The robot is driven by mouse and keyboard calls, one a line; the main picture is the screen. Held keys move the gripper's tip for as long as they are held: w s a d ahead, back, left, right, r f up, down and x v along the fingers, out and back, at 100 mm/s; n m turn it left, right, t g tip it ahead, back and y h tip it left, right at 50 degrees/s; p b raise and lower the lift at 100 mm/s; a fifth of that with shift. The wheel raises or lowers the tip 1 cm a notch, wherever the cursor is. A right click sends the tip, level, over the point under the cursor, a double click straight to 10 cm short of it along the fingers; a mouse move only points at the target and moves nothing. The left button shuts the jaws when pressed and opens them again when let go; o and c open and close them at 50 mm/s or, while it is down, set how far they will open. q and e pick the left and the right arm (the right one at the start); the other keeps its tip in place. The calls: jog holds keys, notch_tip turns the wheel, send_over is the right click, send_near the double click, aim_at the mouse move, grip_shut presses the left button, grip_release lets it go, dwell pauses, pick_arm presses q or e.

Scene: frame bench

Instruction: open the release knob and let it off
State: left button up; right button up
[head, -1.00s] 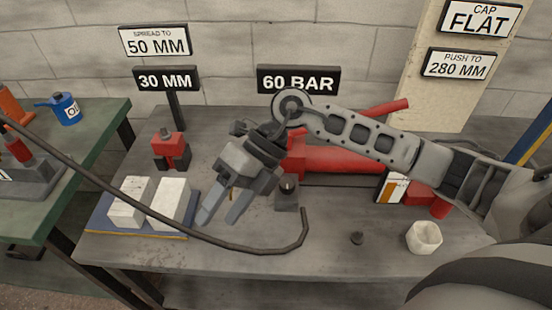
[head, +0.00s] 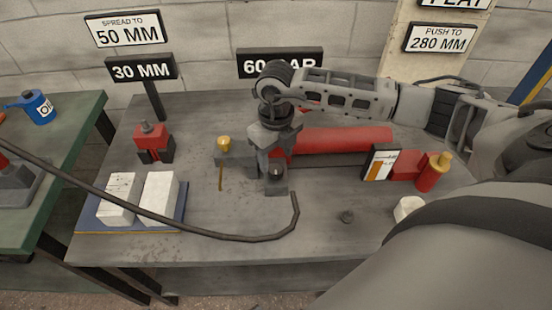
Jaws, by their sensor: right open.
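The release knob (head: 276,172), a small dark knob on a grey block, is at the middle of the grey bench, in front of the red pump cylinder (head: 345,140). My right gripper (head: 275,165) points down over it, open, with its fingers on either side of the knob. The knob is partly hidden by the fingers, and I cannot tell whether they touch it. My left gripper is not in view.
A dark hose (head: 200,228) crosses the front left of the bench and curls up near the block. A gauge card (head: 380,163) and a brass-topped red cylinder (head: 434,172) stand right. White blocks (head: 160,197) lie left.

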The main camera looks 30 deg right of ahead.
aim_at(276, 169)
notch_tip(276, 169, down, 4)
jog(key=shift+r, duration=0.15)
jog(key=shift+f, duration=0.35)
jog(key=shift+c, duration=0.2)
jog(key=c, duration=0.9)
